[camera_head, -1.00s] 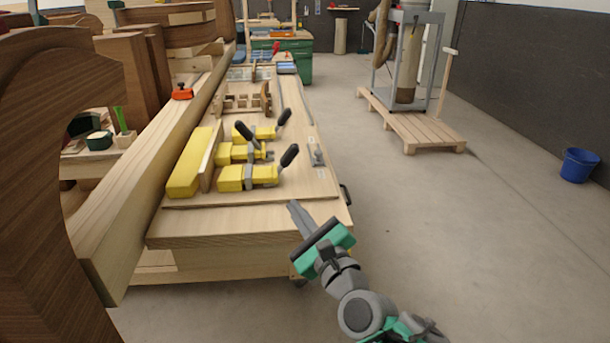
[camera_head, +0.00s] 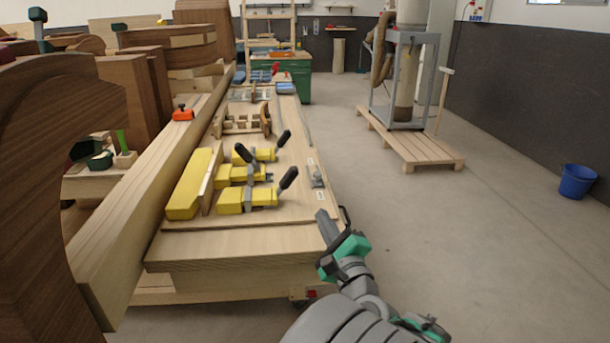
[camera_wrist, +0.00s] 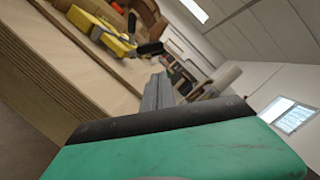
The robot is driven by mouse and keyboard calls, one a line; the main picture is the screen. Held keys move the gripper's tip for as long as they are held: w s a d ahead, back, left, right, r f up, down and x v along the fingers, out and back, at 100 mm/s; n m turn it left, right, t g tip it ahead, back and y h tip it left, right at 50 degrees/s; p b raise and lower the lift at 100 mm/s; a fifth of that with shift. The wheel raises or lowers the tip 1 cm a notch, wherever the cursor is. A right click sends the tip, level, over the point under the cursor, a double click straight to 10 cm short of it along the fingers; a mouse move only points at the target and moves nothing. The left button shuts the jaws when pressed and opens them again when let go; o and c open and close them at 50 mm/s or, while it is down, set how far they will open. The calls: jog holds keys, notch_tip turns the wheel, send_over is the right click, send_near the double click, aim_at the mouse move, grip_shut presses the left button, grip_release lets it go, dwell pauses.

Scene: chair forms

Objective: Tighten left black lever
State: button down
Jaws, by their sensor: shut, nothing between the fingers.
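Yellow clamps with black levers lie on the wooden workbench (camera_head: 240,242). The nearest clamp (camera_head: 232,201) has a black lever (camera_head: 288,178) tilted up to the right. The farthest clamp (camera_head: 264,155) has a similar lever (camera_head: 283,139). A middle clamp (camera_head: 238,173) lies between them, with a dark lever (camera_head: 243,154) at its upper edge. Which lever is the left one is not clear. My gripper (camera_head: 322,216) is shut and empty by the bench's right edge, apart from the levers. In the wrist view its fingers (camera_wrist: 157,92) point toward the bench, with a clamp (camera_wrist: 102,34) and black lever (camera_wrist: 150,48) beyond.
A long yellow block (camera_head: 190,185) and a thin board stand left of the clamps. A small metal latch (camera_head: 318,177) sits on the bench's right side. Wooden forms (camera_head: 248,122) lie behind. The floor right of the bench is open up to a wooden pallet (camera_head: 410,147).

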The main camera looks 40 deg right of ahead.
jog(key=p, duration=0.3)
send_near(286, 183)
jog(key=w+d, duration=0.2)
jog(key=w+d+r, duration=0.1)
jog(key=w+d, duration=0.1)
jog(key=d, duration=0.1)
jog(key=w+d, duration=0.2)
jog(key=shift+d+r, duration=0.2)
jog(key=shift+d, duration=0.1)
